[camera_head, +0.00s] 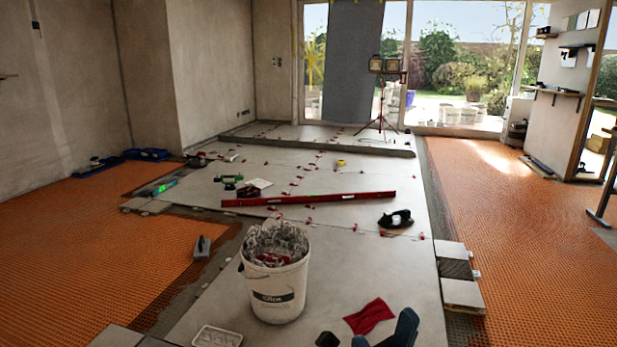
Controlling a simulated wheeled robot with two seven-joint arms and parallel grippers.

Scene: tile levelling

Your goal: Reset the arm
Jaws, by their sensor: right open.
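My right gripper (386,336) shows at the bottom edge, right of centre, as dark blue parts cut off by the frame. It is open, and I see nothing held in it. It is over the grey tiled strip (345,265), close to a crumpled red cloth (369,316). A small black piece (327,339) shows left of it at the bottom edge; I cannot tell what it is. My left gripper is not in view.
A white bucket (275,295) with levelling pieces stands left of the gripper. A white tray (217,337) lies at the bottom. Farther back are a red level (308,199), a black tool (396,219) and red clips. Orange matting (520,250) flanks the tiles.

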